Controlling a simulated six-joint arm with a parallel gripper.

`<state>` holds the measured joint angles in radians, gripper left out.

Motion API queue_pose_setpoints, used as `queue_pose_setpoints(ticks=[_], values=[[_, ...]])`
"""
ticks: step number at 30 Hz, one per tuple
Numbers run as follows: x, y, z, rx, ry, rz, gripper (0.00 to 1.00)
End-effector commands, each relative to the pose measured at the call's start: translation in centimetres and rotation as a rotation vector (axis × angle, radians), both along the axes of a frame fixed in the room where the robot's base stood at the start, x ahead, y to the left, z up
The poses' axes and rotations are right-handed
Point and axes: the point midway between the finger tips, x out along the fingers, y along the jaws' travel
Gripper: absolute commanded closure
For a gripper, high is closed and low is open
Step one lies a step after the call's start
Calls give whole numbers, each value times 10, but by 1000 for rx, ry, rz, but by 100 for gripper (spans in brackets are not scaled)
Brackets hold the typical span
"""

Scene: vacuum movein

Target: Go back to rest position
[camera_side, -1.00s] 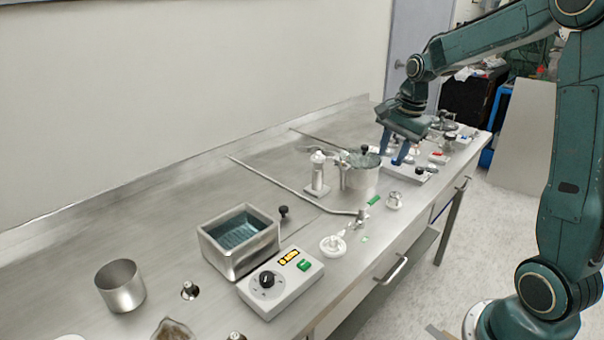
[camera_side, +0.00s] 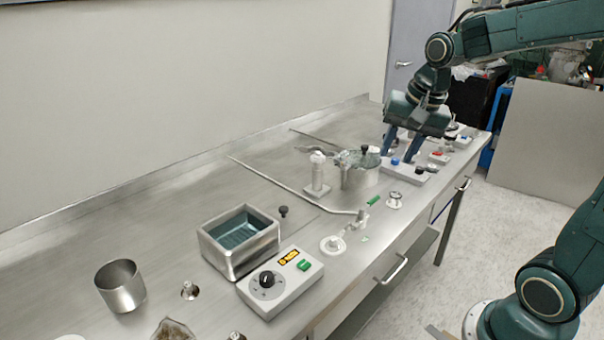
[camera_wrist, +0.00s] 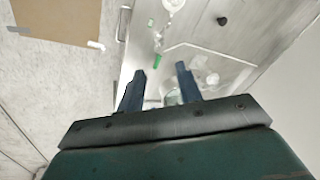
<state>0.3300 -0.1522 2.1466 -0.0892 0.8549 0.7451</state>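My gripper (camera_side: 399,162) is at the far right part of the steel bench, above a grey block with small black and blue knobs (camera_side: 410,172). It points down, and its two dark blue fingers are apart. In the wrist view my gripper (camera_wrist: 161,68) also shows the fingers spread, with nothing held between them. A metal pot with a black-knobbed lid (camera_side: 362,170) stands just left of my gripper in the side view. I cannot tell whether the fingertips touch anything below them.
The steel bench (camera_side: 170,215) runs along the wall. On it stand a white upright fixture (camera_side: 318,175), an open bath (camera_side: 240,240), a control box (camera_side: 282,284) and a steel beaker (camera_side: 120,286). Open floor lies in front, with a leaning panel (camera_side: 545,140) at right.

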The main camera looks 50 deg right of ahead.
Motion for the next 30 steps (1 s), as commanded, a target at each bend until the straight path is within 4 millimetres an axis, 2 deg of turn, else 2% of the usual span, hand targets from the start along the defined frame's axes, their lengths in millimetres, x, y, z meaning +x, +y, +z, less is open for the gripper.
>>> queue_pose_setpoints(ticks=[6, 15, 24, 30], values=[[-37, 36, 15, -89, -46, 261, 65], [-89, 70, 20, -218, -107, 611, 65], [-129, 88, 14, -326, -155, 878, 65], [-137, 90, 11, -349, -164, 933, 65]])
